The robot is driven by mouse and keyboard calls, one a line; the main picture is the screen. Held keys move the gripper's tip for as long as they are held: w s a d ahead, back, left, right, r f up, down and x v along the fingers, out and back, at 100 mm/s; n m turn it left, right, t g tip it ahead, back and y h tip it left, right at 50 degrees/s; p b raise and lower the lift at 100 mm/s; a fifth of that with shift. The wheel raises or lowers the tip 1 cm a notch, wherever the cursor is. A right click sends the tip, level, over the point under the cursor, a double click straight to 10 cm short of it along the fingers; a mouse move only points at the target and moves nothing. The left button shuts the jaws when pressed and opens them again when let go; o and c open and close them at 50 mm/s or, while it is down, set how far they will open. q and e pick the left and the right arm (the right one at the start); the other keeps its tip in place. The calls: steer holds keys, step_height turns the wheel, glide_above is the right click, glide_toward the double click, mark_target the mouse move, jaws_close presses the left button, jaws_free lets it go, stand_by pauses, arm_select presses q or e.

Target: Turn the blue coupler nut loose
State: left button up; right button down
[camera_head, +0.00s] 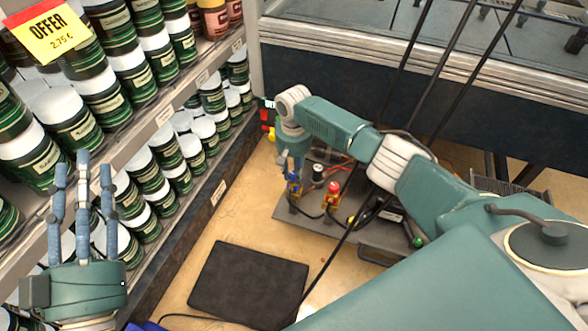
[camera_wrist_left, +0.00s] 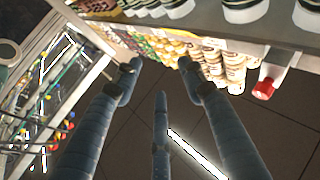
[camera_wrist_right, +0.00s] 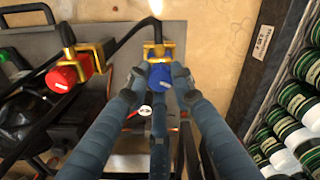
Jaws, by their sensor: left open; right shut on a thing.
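The blue coupler nut (camera_wrist_right: 160,76) sits on a brass-coloured fitting (camera_wrist_right: 159,50) in the right wrist view. My right gripper (camera_wrist_right: 157,82) is shut on it, with blue-grey fingers on both sides and one below. In the head view my right gripper (camera_head: 292,172) reaches down to the pump's left edge, and its fingers mostly hide the nut. My left gripper (camera_head: 84,165) is open and empty, fingers pointing up, in front of the shelf at the left. The left wrist view also shows its spread fingers (camera_wrist_left: 160,85) with nothing between them.
A red knob on a brass fitting (camera_wrist_right: 62,79) stands left of the blue nut, with black hoses close by. The pump's grey base plate (camera_head: 315,222) rests on the tan floor. A dark mat (camera_head: 248,283) lies in front. Shelves of green jars (camera_head: 165,160) line the left side.

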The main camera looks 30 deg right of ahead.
mark_target(294, 173)
steer(key=shift+r+n+p, duration=0.2)
steer(key=shift+n+p, duration=0.2)
steer(key=shift+p, duration=0.4)
steer(key=shift+f+n+p, duration=0.15)
steer(key=shift+n+p, duration=0.35)
steer(key=shift+p, duration=0.15)
arm_select(q)
step_height(294, 173, down, 18)
steer(key=s+a+g+y, duration=0.1)
steer(key=a+g+y, duration=0.1)
steer(key=g, duration=0.6)
steer(key=shift+s+a+g+y, duration=0.35)
steer(key=shift+g+y, duration=0.05)
steer(key=shift+y, duration=0.1)
arm_select(e)
steer(key=c, duration=1.5)
jaws_free()
arm_select(q)
steer(key=shift+w+r, duration=0.1)
arm_select(e)
step_height(294, 173, up, 12)
